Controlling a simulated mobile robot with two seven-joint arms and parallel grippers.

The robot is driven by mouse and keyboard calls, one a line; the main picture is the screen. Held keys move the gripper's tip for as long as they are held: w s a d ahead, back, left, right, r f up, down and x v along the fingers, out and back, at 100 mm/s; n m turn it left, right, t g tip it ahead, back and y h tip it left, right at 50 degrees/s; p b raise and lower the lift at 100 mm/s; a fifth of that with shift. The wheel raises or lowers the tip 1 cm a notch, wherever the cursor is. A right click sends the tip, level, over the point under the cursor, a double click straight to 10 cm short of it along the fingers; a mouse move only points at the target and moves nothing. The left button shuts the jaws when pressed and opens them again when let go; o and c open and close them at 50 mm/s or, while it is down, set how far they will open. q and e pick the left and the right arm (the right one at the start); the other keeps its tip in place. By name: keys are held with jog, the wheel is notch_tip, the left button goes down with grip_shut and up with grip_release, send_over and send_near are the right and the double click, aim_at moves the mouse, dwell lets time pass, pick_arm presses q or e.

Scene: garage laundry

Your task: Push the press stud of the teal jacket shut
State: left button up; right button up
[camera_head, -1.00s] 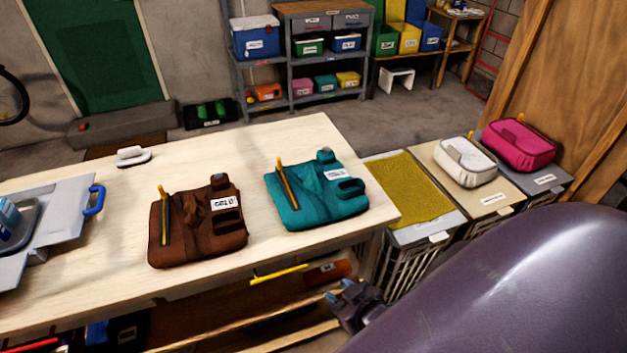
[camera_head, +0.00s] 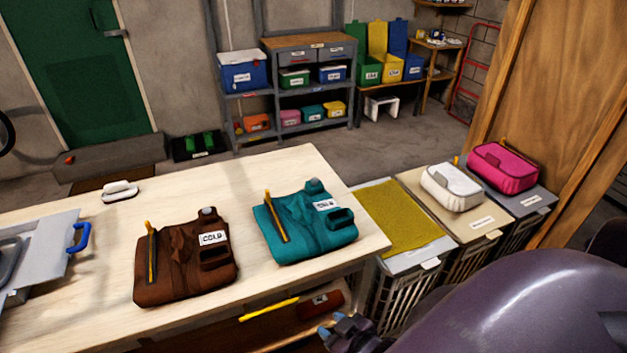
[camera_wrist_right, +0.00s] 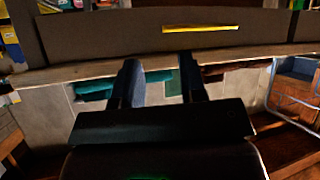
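The teal jacket (camera_head: 290,246) lies flat at the right end of the wooden table, with a white label (camera_head: 326,205), a dark opening at its right side and a yellow-tipped strip (camera_head: 276,217) on its left. The press stud is too small to tell. A brown jacket (camera_head: 178,284) labelled COLD lies to its left. My right gripper (camera_head: 328,329) is low in front of the table, below and apart from the teal jacket. In the right wrist view its fingers (camera_wrist_right: 160,72) are apart with nothing between them. My left gripper is out of view.
The wooden table (camera_head: 215,180) has free room behind the jackets. Bins with a white pouch (camera_head: 450,188) and pink pouch (camera_head: 505,167) stand at right.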

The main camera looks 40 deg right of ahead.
jog(key=shift+c, duration=0.3)
grip_shut()
dwell(1.5)
